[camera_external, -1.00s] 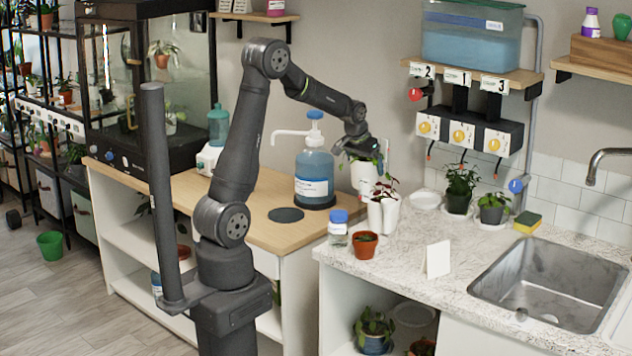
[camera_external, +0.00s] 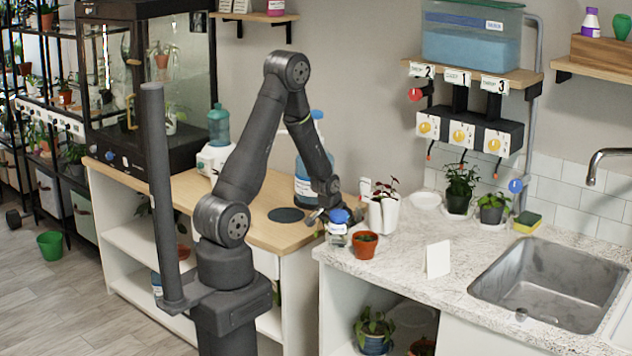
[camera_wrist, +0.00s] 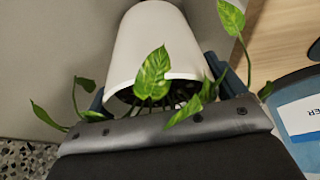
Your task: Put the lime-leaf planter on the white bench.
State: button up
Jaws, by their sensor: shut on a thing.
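The lime-leaf planter is a white pot (camera_wrist: 160,45) with green and yellow-green leaves (camera_wrist: 153,74). In the wrist view it lies between the two fingers of my gripper (camera_wrist: 168,92), which is shut on it. Leaves hang out on both sides of the gripper.
The sink (camera_external: 545,285) is to the right. A blue bottle (camera_external: 303,180) stands on the wooden worktop.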

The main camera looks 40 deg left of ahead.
notch_tip(320, 180, up, 17)
jog(key=s+a+n+g+y, duration=0.2)
jog(key=a+n, duration=0.7)
jog(key=a, duration=2.4)
jog(key=shift+t+y, duration=0.3)
jog(key=shift+y, duration=0.3)
jog(key=shift+w+a+f, duration=0.1)
jog(key=shift+w+f, duration=0.05)
jog(key=shift+f, duration=1.9)
jog(key=shift+w+d+f, duration=0.1)
jog(key=shift+w+f, duration=0.05)
jog(key=shift+f, duration=1.95)
jog(key=shift+w+a+f, duration=0.1)
jog(key=shift+w+f, duration=0.05)
jog(key=shift+f, duration=1.9)
jog(key=shift+f, duration=0.4)
jog(key=o, duration=1.3)
jog(key=v, duration=1.7)
jog(key=shift+s+r, duration=0.1)
jog(key=shift+r, duration=0.05)
